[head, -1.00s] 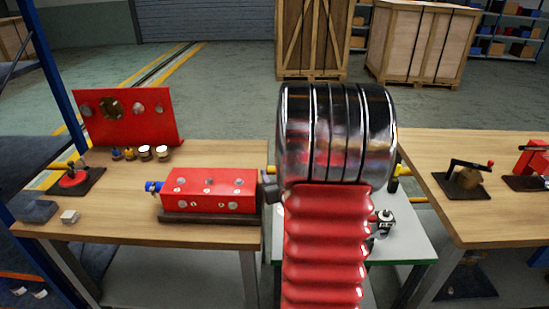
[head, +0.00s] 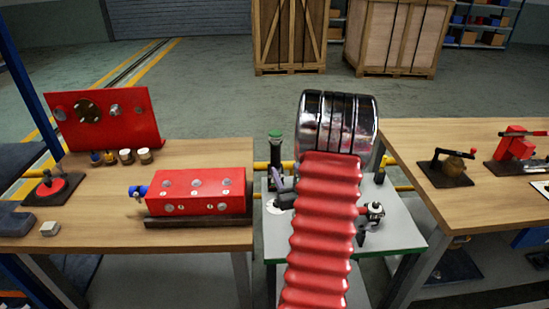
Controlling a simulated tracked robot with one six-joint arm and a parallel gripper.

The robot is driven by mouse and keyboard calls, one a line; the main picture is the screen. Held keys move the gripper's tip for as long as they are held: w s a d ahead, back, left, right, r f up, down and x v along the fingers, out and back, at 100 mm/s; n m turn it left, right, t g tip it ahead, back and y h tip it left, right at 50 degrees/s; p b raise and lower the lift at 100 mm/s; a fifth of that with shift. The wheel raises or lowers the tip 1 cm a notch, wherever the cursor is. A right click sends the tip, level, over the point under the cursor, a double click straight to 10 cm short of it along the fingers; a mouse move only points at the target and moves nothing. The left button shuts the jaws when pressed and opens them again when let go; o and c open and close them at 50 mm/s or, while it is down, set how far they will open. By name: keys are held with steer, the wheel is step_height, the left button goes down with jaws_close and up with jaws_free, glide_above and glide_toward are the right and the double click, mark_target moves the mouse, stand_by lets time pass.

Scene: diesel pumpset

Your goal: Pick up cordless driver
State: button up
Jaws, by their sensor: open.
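My arm, a red ribbed sleeve ending in a shiny chrome joint, stands up in the middle of the head view over the small grey bench (head: 400,232). The chrome joint and sleeve hide my gripper and the middle of that bench. I cannot clearly make out the cordless driver. A small dark tool-like thing (head: 284,198) shows on the bench just left of the sleeve, partly covered; I cannot tell if it is the driver. A small black and silver part with a red end (head: 374,212) shows right of the sleeve.
A green-topped dark post (head: 275,150) stands at the grey bench's back left. The left wooden table (head: 90,222) holds a red block (head: 195,190) and a red upright panel (head: 105,118). The right wooden table (head: 480,210) holds a crank fixture (head: 452,168). Crates stand behind.

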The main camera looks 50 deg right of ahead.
mark_target(277, 154)
steer(key=x, duration=0.8)
steer(key=shift+w, duration=0.1)
steer(key=shift+x, duration=2.5)
steer(key=shift+f, duration=0.1)
steer(key=shift+c, duration=0.5)
jaws_close()
